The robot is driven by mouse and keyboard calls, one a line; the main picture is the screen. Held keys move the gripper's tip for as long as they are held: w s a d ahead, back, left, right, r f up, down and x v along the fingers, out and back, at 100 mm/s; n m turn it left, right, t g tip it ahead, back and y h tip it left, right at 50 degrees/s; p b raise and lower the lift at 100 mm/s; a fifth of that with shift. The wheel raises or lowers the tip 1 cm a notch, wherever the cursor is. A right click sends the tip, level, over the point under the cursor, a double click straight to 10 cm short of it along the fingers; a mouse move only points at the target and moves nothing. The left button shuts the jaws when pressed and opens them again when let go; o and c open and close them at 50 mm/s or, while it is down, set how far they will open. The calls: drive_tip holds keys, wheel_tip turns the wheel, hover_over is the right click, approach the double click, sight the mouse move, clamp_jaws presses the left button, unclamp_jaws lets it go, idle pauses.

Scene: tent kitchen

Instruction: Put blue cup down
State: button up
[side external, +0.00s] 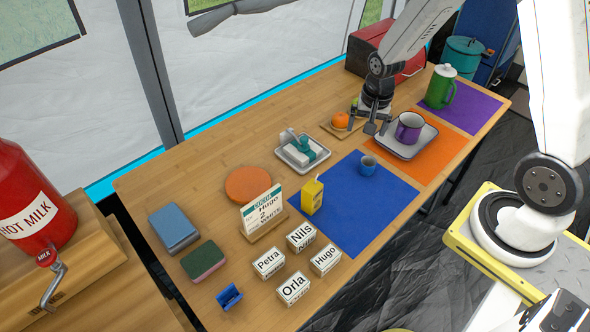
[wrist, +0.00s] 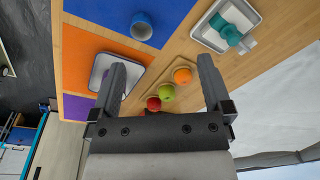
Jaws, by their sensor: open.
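The blue cup (side external: 368,165) stands upright on the blue mat (side external: 345,213), near the mat's right end. It also shows in the wrist view (wrist: 141,27), at the top, beyond my fingertips. My gripper (side external: 369,124) is open and empty, above the table between the fruit board and the tray with the purple mug. It is apart from the blue cup. In the wrist view my two fingers (wrist: 160,75) are spread wide with nothing between them but the table and fruit below.
The purple mug (side external: 410,127) stands on a grey tray (side external: 427,142) on the orange mat (side external: 452,148). A green pot (side external: 439,88) stands on the purple mat (side external: 483,108). A fruit board (wrist: 185,62) lies beneath my gripper. A yellow carton (side external: 312,195) and name boxes (side external: 295,286) are left of the cup.

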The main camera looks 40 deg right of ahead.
drive_tip(key=s+a+r+n+t, duration=0.1)
drive_tip(key=s+a+r+n, duration=0.6)
drive_tip(key=s+a+n, duration=0.1)
drive_tip(key=shift+a+n, duration=0.45)
drive_tip(key=shift+n, duration=0.75)
